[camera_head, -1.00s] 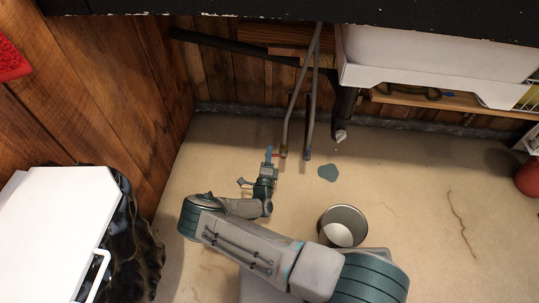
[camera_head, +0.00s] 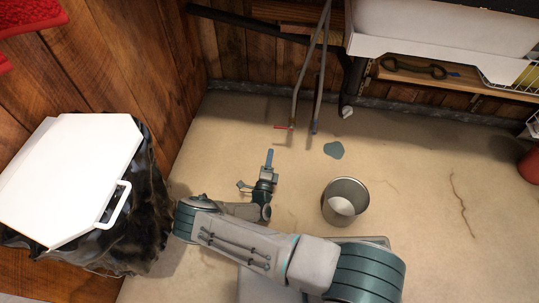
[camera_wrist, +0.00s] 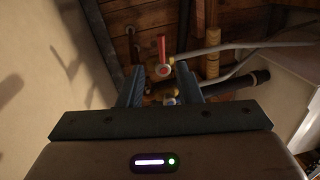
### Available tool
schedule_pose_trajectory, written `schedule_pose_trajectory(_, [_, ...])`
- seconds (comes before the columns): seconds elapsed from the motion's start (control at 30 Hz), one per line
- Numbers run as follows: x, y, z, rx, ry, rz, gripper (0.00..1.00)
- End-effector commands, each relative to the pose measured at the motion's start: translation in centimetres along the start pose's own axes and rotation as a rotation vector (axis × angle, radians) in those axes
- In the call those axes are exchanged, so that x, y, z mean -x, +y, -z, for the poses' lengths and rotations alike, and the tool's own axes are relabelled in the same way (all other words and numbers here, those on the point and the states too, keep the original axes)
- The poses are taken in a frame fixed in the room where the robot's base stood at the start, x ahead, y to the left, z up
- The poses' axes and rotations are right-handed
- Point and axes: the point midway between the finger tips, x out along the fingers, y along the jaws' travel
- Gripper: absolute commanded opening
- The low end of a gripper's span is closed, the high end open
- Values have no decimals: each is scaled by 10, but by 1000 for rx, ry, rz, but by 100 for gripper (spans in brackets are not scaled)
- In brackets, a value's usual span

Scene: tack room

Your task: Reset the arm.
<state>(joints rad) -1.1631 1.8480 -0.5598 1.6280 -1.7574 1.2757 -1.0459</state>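My gripper (camera_head: 268,158) is at the end of my arm, low in the middle of the head view, above the tan floor. Its two blue fingers (camera_wrist: 160,90) stand apart in the wrist view, and I see nothing held between them. Beyond the fingers is a red valve handle (camera_wrist: 162,47). The red handle (camera_head: 282,127) also shows in the head view, at the lower end of a grey pipe, with a visible gap from my gripper. My arm is bent and reaches in from the lower right.
A metal bucket (camera_head: 345,201) stands right of my arm. A white lid with a handle (camera_head: 70,180) tops a black-lined bin at left. A teal puddle (camera_head: 334,150) lies near the pipes (camera_head: 300,75). A white sink (camera_head: 440,38) is at upper right.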

Motion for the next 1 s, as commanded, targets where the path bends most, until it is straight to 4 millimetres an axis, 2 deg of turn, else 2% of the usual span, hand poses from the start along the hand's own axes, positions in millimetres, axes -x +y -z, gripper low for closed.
schedule_pose_trajectory(0.2, [-2,0,7,3,14,1,31])
schedule_pose_trajectory(0.53, [-2,0,7,2,14,1,31])
schedule_pose_trajectory(0.63, [-6,-9,7,-16,34,6,31])
schedule_pose_trajectory(0.77, [-19,-46,14,-101,141,28,31])
schedule_pose_trajectory(1.0, [-48,-155,51,-399,503,124,31])
